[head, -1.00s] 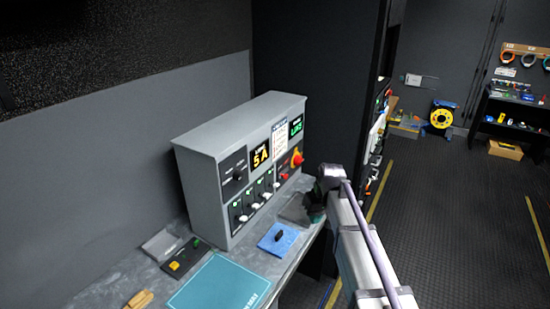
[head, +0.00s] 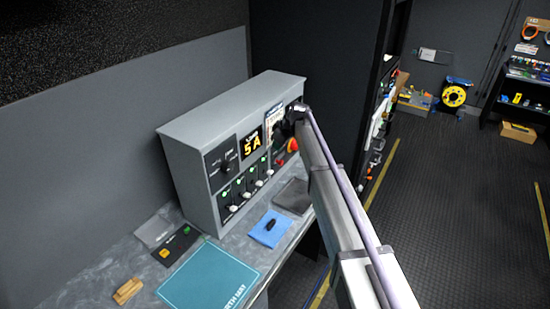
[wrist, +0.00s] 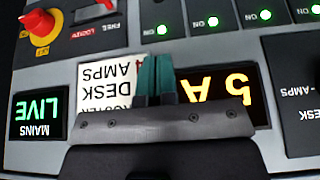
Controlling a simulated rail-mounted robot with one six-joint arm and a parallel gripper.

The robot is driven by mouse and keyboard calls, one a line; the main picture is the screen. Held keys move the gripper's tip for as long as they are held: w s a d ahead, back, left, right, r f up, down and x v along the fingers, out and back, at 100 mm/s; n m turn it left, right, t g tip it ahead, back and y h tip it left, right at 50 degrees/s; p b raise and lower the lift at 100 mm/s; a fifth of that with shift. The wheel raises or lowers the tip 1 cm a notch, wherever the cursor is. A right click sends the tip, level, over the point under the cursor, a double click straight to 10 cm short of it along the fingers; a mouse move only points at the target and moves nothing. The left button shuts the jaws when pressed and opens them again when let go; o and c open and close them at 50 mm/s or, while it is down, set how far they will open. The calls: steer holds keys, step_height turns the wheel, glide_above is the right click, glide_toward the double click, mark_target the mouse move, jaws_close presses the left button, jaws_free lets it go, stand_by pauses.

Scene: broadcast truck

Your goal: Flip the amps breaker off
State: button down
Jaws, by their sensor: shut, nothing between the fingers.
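The breaker row (head: 247,190) is on the lower front of the grey console (head: 190,185), with several pale levers and lit green lamps. In the upside-down wrist view, the green lamps (wrist: 213,21) read ON; which breaker is the amps one cannot be told. A printed card (wrist: 105,95) shows ROUTER, DESK and AMPS. My gripper (head: 285,127) is at the console front, by the card. In the wrist view, the teal fingertips of my gripper (wrist: 156,75) are together and empty, over the card and the amber 5 A display (wrist: 240,92). Contact cannot be told.
A rotary selector (head: 225,166) is at the console's left. A blue pad (head: 262,232) and teal mat (head: 200,280) lie on the desk in front.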

steer(key=b, duration=1)
glide_above(269, 172)
steer(key=f, duration=1)
steer(key=shift+w, duration=0.2)
steer(key=shift+s+d+f+b, duration=0.2)
steer(key=shift+d+f+b, duration=0.2)
steer(key=shift+f, duration=0.2)
steer(key=shift+s+d+f+b, duration=0.15)
steer(key=shift+d+f+b, duration=0.1)
steer(key=shift+f+b, duration=0.3)
